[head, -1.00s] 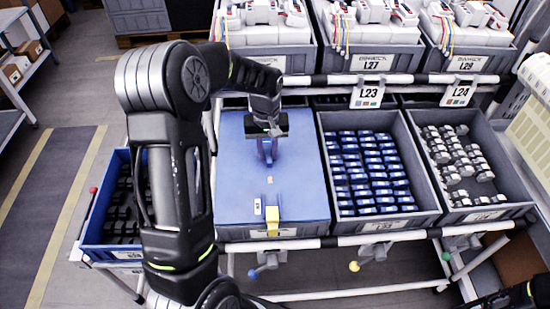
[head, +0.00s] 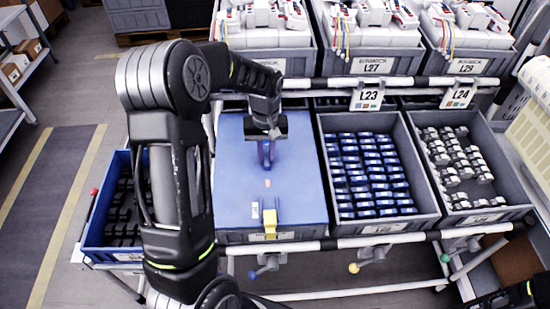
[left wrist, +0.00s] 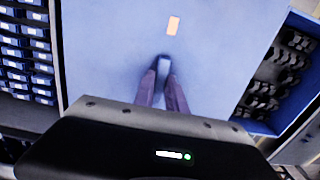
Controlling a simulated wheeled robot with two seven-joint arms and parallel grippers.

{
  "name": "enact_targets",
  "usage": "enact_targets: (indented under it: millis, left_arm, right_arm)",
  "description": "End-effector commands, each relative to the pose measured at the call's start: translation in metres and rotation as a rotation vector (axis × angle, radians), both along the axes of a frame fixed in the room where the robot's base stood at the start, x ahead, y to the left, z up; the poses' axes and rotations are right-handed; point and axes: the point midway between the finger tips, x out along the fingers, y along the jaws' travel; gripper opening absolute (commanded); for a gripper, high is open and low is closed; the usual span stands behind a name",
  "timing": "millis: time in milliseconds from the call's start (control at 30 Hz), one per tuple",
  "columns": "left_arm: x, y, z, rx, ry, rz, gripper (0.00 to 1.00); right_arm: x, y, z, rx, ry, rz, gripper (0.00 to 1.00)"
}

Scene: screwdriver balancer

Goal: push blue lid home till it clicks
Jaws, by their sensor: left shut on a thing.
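The blue lid (head: 240,180) lies flat over a grey bin at the left of the lower rack row. It carries a yellow latch (head: 270,222) at its front edge and a small orange mark, which also shows in the left wrist view (left wrist: 173,25). My left gripper (head: 266,160) points down at the lid's middle. In the left wrist view its two fingers (left wrist: 163,82) are close together around a small blue part on the lid. I cannot tell whether the lid's edges are fully seated. My right gripper is out of view.
To the right stand a bin of blue parts (head: 433,213) and a bin of grey parts. To the left is a blue bin (head: 93,232) of black parts. Bins of white devices fill the upper row behind. White rack rails run along the front.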

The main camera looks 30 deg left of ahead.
Motion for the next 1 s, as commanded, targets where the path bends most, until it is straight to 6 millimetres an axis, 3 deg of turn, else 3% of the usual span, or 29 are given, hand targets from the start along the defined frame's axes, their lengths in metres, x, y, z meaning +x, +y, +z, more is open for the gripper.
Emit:
enact_targets:
  millis: [100,433,1000]
  left_arm:
    - [0.003,0.000,0.018,0.002,-0.009,-0.001,0.00]
    - [0.005,0.000,0.048,0.003,-0.015,-0.004,0.00]
    - [0.006,-0.001,0.053,0.003,-0.019,-0.007,0.00]
  right_arm:
    - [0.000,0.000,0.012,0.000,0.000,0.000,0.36]
    - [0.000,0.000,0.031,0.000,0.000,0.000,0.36]
    - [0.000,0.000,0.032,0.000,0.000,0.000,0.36]
